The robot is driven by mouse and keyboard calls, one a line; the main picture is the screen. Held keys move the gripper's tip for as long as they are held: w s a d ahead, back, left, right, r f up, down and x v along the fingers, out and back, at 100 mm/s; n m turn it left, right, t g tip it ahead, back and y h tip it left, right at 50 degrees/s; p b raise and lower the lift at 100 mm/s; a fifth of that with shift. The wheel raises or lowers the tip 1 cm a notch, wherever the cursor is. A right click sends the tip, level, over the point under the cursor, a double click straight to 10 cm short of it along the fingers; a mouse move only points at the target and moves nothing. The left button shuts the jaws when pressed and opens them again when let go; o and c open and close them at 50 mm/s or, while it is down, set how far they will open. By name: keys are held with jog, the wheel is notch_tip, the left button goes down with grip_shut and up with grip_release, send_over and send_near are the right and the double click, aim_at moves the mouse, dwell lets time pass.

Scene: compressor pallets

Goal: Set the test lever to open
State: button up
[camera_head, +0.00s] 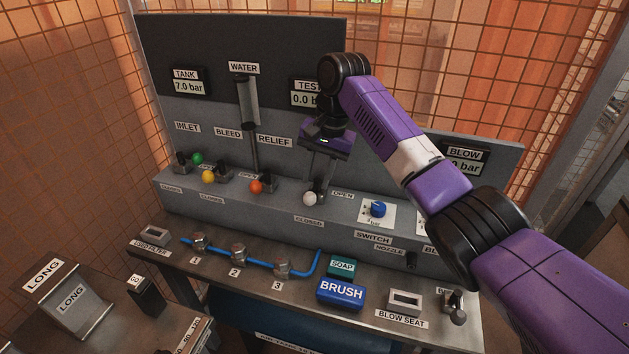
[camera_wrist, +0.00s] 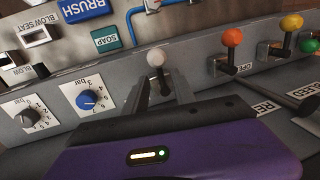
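The test lever's white ball knob (camera_head: 310,198) stands on the sloped bench front below the TEST gauge. A CLOSED label (camera_head: 308,220) lies in front of it and an OPEN label (camera_head: 343,194) lies to its right. My gripper (camera_head: 319,186) points down at the lever from behind the knob. In the wrist view the white knob (camera_wrist: 155,57) shows between and just beyond the fingertips of my gripper (camera_wrist: 160,83). The fingers are apart, one on each side of the lever's dark stem. Whether either finger touches the lever cannot be told.
Orange (camera_head: 256,187), yellow (camera_head: 208,176) and green (camera_head: 197,158) levers stand to the left. A blue switch knob (camera_head: 378,209) is close on the right. The TEST gauge (camera_head: 304,93) is partly hidden by my arm. A BRUSH block (camera_head: 341,292) and SOAP block (camera_head: 342,267) lie in front.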

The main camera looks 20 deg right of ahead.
aim_at(313, 192)
jog(key=shift+w+a+f, duration=0.1)
jog(key=shift+f, duration=0.55)
jog(key=shift+w+a+f, duration=0.1)
jog(key=shift+f, duration=0.55)
grip_shut()
jog(key=shift+s+a+f, duration=0.15)
dwell(0.3)
